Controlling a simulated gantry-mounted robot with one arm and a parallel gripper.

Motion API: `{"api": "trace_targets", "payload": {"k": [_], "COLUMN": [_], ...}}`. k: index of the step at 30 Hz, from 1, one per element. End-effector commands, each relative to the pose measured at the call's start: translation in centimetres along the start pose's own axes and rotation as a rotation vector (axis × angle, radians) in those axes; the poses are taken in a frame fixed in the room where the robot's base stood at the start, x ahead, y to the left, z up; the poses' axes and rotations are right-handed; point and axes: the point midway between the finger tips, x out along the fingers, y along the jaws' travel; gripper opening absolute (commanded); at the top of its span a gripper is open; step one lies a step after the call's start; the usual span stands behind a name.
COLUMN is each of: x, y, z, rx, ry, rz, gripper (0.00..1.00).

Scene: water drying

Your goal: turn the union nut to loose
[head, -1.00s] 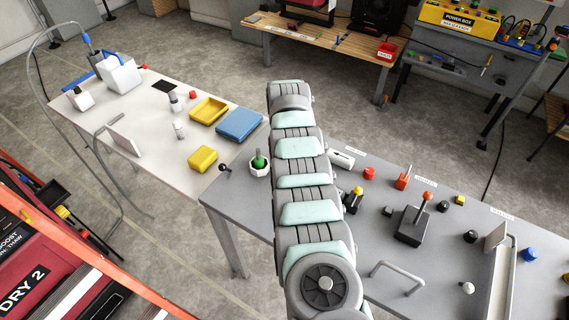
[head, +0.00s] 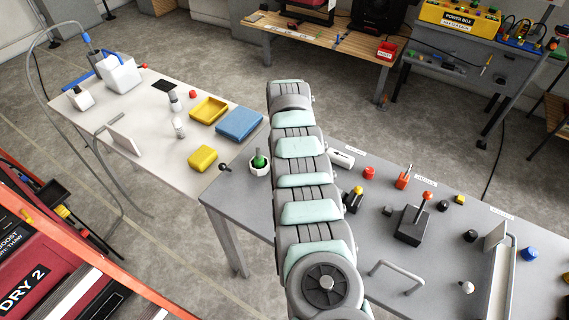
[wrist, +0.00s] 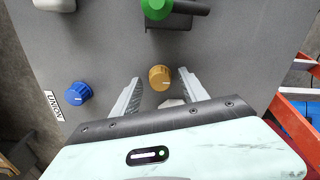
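The wrist view shows my gripper (wrist: 159,77) open over the grey table, its two fingers apart. An ochre knob (wrist: 160,78) with a white pointer line sits between the fingertips as seen from above; I cannot tell whether either finger touches it. A pale, faceted piece (wrist: 172,103) shows just below the knob, partly hidden by my gripper body; it may be the union nut. A blue knob (wrist: 78,93) with a white pointer line is to the left, beside a label reading UNION (wrist: 54,106). In the head view my arm hides my gripper.
A green-topped lever on a dark block (wrist: 172,15) stands beyond the fingers in the wrist view. In the head view, the grey table (head: 230,200) carries a red-topped lever box (head: 412,225) and a grey handle (head: 397,275). An orange rail (head: 90,255) is at lower left.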

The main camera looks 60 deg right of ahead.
Motion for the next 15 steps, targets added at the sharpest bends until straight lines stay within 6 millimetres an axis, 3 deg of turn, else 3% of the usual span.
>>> {"api": "trace_targets", "payload": {"k": [8, 15], "x": [-0.2, -2.6], "y": [0.0, 0.0], "z": [0.0, -0.1], "rx": [0.000, -0.001], "ry": [0.001, 0.001], "rz": [0.001, 0.002], "gripper": [0.52, 0.52]}}
